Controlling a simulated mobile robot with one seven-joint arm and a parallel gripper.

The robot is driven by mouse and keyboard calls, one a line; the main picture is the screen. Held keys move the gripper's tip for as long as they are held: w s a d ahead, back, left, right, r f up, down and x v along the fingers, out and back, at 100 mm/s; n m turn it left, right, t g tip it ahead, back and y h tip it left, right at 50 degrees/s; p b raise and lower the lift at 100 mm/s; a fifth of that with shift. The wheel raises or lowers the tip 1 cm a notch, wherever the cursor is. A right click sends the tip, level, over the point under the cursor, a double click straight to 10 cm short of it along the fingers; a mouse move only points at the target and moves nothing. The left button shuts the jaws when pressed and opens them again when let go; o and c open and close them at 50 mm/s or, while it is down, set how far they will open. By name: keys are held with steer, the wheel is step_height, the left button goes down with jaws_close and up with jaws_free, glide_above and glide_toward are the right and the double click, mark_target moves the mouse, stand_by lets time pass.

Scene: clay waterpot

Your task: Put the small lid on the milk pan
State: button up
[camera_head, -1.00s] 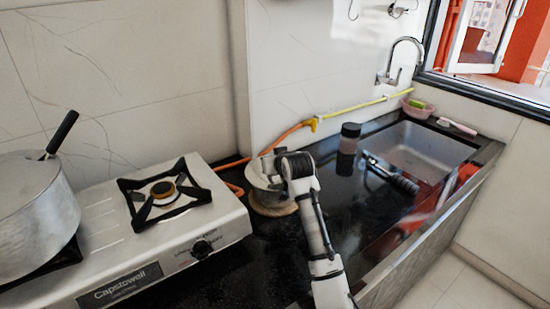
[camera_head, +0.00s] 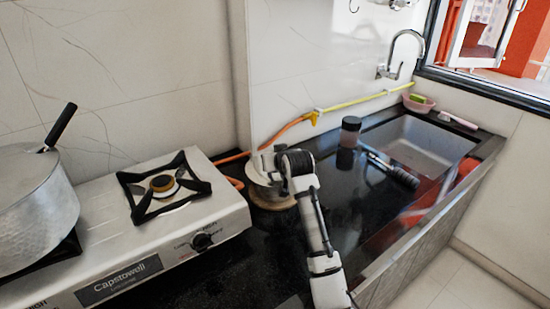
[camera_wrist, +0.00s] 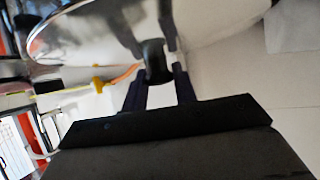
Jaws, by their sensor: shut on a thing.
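In the wrist view my gripper (camera_wrist: 158,75) is shut on the black knob (camera_wrist: 155,58) of a shiny metal lid (camera_wrist: 95,32), which fills the top of that view. In the head view my arm's dark wrist covers the gripper's fingers. Beside it a silvery round metal thing (camera_head: 262,164) shows in part above a round brown base (camera_head: 268,200) on the counter. I cannot tell there how much is lid and how much is pan. A large metal pot (camera_head: 35,205) with a long black handle (camera_head: 61,124) stands on the stove at the left.
The white stove (camera_head: 190,235) has an empty burner (camera_head: 163,185) left of my gripper. A dark-lidded jar (camera_head: 350,131), a black-handled tool (camera_head: 393,171) and the sink (camera_head: 430,145) are to the right. An orange hose (camera_head: 290,127) runs along the wall.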

steer(key=shift+f, duration=0.25)
stand_by(0.5)
steer(key=o, duration=1.1)
steer(key=shift+s, duration=0.1)
steer(key=b+v, duration=0.3)
steer(key=v, duration=1)
steer(key=shift+s+d+r, duration=0.1)
steer(key=shift+s+r, duration=0.05)
steer(key=shift+s, duration=0.2)
